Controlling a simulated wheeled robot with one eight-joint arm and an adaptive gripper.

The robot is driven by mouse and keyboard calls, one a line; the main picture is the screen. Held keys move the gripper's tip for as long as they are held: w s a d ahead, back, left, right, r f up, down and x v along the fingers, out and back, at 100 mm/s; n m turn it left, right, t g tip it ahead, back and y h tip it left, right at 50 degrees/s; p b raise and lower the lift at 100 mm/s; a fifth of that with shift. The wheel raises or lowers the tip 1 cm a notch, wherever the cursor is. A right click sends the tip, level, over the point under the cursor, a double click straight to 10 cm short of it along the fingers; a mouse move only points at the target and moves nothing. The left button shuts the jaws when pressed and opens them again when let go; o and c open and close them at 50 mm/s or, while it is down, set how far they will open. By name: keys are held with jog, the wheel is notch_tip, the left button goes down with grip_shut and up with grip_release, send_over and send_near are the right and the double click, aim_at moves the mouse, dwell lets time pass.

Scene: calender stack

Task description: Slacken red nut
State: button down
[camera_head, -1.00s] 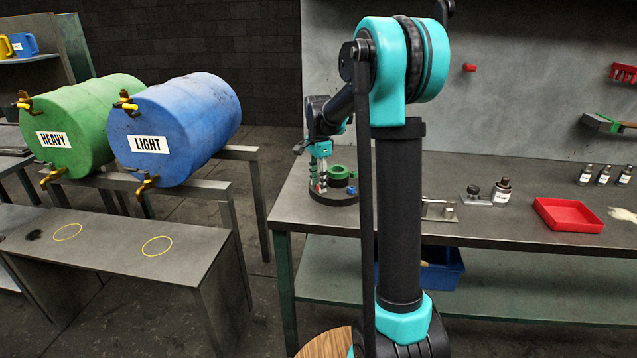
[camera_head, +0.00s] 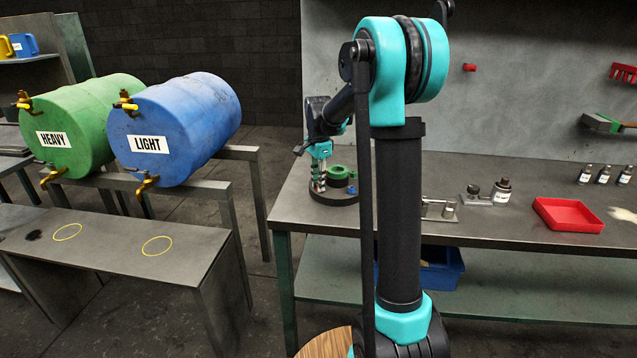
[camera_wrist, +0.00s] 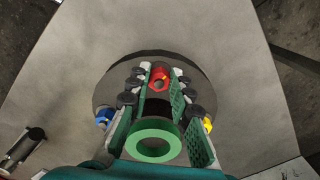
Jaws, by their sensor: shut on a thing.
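The red nut (camera_wrist: 159,77) sits between the fingertips of my gripper (camera_wrist: 158,84) at the far side of a round dark base (camera_wrist: 194,81) in the wrist view. The fingers are shut on it from both sides. In the head view my gripper (camera_head: 319,183) points down at the left part of the base (camera_head: 340,199), and its fingers mostly hide the red nut. A green ring-shaped part (camera_wrist: 153,141) stands at the middle of the base, close between the fingers in the wrist view. A blue nut (camera_wrist: 105,117) is to the left and a yellow nut (camera_wrist: 207,125) to the right.
The base stands near the left end of the grey workbench (camera_head: 291,213). Metal fittings (camera_head: 439,210), a bottle (camera_head: 502,191) and a red tray (camera_head: 568,214) are farther right. A blue drum (camera_head: 190,120) and a green drum (camera_head: 85,123) stand left, across a gap.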

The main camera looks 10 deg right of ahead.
jog(key=n, duration=0.5)
jog(key=shift+s, duration=0.1)
jog(key=n, duration=0.4)
jog(key=shift+d+n, duration=0.15)
jog(key=shift+n, duration=0.15)
jog(key=n, duration=0.5)
jog(key=shift+s+d+n, duration=0.1)
jog(key=shift+d+n, duration=0.05)
jog(key=shift+n, duration=0.15)
jog(key=n, duration=0.4)
jog(key=shift+d, duration=0.1)
jog(key=n, duration=0.5)
jog(key=shift+d+n, duration=0.1)
jog(key=shift+n, duration=0.3)
jog(key=n, duration=0.4)
jog(key=shift+w+n, duration=0.2)
jog(key=shift+n, duration=0.1)
jog(key=n, duration=0.4)
jog(key=shift+w+n, duration=0.15)
jog(key=shift+n, duration=0.15)
jog(key=shift+w+n, duration=0.1)
jog(key=shift+n, duration=2.1)
